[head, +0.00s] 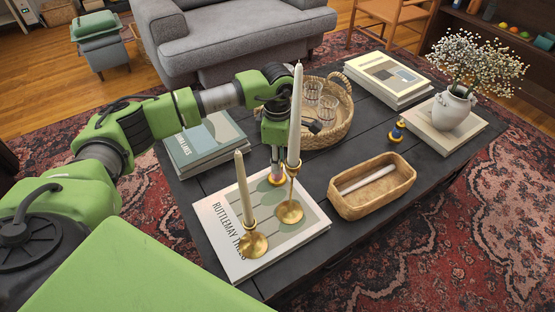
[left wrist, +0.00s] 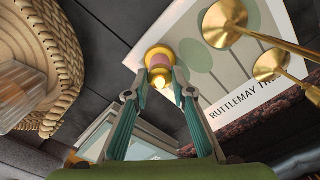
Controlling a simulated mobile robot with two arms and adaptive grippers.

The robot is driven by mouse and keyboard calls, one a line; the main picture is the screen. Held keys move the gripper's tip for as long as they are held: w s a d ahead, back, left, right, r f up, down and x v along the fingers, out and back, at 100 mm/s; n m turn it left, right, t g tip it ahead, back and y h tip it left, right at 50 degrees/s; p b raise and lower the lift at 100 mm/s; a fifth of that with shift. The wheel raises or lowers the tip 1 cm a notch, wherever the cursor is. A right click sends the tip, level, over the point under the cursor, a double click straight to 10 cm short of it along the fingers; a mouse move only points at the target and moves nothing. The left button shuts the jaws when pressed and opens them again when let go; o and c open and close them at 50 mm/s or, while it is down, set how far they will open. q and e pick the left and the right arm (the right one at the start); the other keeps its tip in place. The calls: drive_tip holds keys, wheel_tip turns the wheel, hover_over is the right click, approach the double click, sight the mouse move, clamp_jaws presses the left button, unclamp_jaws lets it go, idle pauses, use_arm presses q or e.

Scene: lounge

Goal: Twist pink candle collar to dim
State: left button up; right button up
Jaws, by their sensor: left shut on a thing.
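The pink candle (head: 277,170) is a small piece with a gold base, standing at the far edge of a white book (head: 228,238) on the dark table. The left wrist view shows its gold ring and pink band (left wrist: 159,62). My left gripper (head: 276,157) comes down from above, and its two fingers (left wrist: 160,80) are shut on the pink candle from both sides. Much of the candle is hidden by the fingers in the head view. My right gripper is not in view.
Two brass candlesticks with white candles (head: 244,195) (head: 296,115) stand close beside the gripper. A wicker tray (head: 345,118) with glasses lies behind. A wooden bowl (head: 347,207), a small blue-and-gold piece (head: 397,133) and a flower vase (head: 453,110) are to the right.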

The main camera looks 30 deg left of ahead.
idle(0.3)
use_arm(q)
drive_tip(key=o, duration=1.1)
drive_tip(key=shift+o, duration=0.2)
wheel_tip(320, 180, up, 12)
